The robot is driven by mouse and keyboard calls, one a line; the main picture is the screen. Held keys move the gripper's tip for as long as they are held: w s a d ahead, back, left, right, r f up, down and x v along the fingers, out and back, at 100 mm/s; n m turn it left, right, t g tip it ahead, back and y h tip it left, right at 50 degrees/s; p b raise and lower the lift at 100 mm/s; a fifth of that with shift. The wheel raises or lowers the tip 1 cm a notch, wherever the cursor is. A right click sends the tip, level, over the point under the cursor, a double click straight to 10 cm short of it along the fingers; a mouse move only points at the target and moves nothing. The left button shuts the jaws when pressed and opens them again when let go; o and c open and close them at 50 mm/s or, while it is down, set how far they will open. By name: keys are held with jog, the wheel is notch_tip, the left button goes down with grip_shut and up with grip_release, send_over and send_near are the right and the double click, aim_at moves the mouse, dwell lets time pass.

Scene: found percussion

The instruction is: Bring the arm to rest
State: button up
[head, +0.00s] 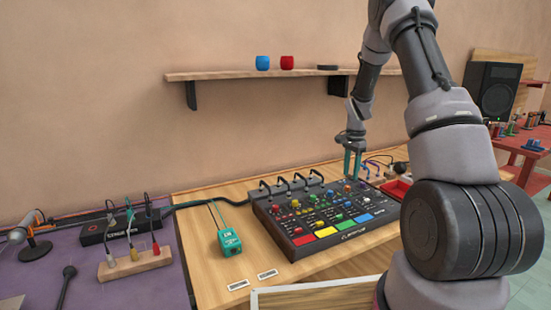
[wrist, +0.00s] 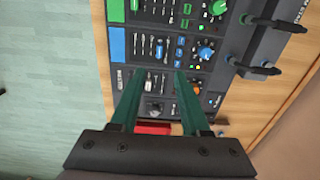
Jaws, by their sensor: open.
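My gripper (head: 352,163) hangs pointing down over the back right part of a black control panel with coloured knobs and pads (head: 310,239). Its two green fingers are apart, with nothing between them. In the wrist view my gripper (wrist: 158,88) shows its fingers spread above the panel (wrist: 140,75), over small switches and knobs. I cannot tell exactly how high the fingertips are above the panel.
A teal box (head: 230,242) with cables stands left of the panel. A red tray (head: 396,188) lies to its right. A speaker (head: 491,88) stands at right.

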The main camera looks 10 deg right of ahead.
jog(key=s+a+r+n+t, duration=0.1)
jog(key=s+a+r+n, duration=0.2)
jog(key=r, duration=0.5)
jog(key=s+a+r+t+y, duration=0.1)
jog(key=s+a+r, duration=0.1)
jog(key=s+r, duration=0.5)
jog(key=s+a+r+n+t, duration=0.1)
jog(key=s+a+r+n, duration=0.15)
jog(key=r, duration=0.75)
jog(key=s+a+r+n+t, duration=0.2)
jog(key=s+r, duration=0.1)
jog(key=s, duration=0.7)
jog(key=s+a+r+n+t+y, duration=0.1)
jog(key=s+a+r+n+t, duration=0.1)
jog(key=s, duration=0.8)
jog(key=shift+a+r, duration=0.8)
jog(key=shift+r, duration=0.1)
